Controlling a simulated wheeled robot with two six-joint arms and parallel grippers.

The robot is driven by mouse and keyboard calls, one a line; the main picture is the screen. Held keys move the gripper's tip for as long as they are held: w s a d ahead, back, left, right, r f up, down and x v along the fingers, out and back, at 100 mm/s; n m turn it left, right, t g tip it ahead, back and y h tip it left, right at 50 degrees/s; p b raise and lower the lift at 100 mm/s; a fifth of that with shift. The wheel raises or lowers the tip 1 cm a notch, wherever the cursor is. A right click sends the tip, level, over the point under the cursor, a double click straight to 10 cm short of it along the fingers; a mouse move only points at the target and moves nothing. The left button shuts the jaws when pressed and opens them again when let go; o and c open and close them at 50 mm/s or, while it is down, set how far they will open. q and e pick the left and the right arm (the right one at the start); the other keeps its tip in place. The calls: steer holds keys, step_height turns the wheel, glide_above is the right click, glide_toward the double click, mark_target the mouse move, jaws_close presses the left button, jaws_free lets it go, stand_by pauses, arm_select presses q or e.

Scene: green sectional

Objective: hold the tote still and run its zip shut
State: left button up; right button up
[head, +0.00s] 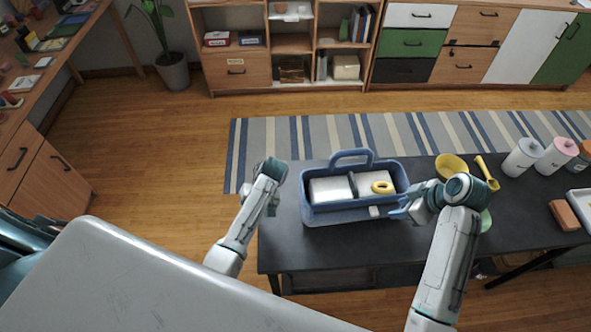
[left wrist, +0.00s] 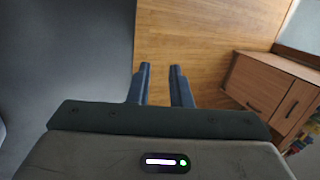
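The tote is a blue open-topped caddy (head: 330,215) with an arched handle, standing on the dark table. White panels show in its top with a dark strip between them, and a yellow ring (head: 382,187) lies on the right one. A small white tab (head: 374,211) shows at its front rim; I cannot tell whether it is the zip pull. My right gripper (head: 398,212) is at the tote's front right corner, close to the tab; contact and finger gap are unclear. My left gripper is left of the tote, apart from it. Its fingers (left wrist: 162,85) are apart and empty.
The dark table (head: 290,240) also bears a yellow bowl (head: 451,167), bottles (head: 523,157), a brown block (head: 565,215) and a tray at the right. A striped rug (head: 290,137) lies behind it. Wooden floor is clear to the left, before the desk drawers (left wrist: 270,88).

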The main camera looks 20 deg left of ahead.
mark_target(302, 192)
arm_select(q)
steer(key=w+d+r+t+h, duration=0.1)
steer(key=w+d+r, duration=0.1)
steer(key=d+r, duration=0.2)
steer(key=w+d+r+t+h, duration=0.1)
steer(key=w+d+r, duration=0.2)
steer(key=d+r, duration=0.2)
steer(key=w+d+r+t+h, duration=0.1)
steer(key=w+d+r, duration=0.2)
steer(key=r, duration=0.5)
steer(key=shift+d+h, duration=0.4)
steer(key=shift+d, duration=0.3)
step_height(302, 192, down, 10)
steer(key=shift+f, duration=0.2)
jaws_close()
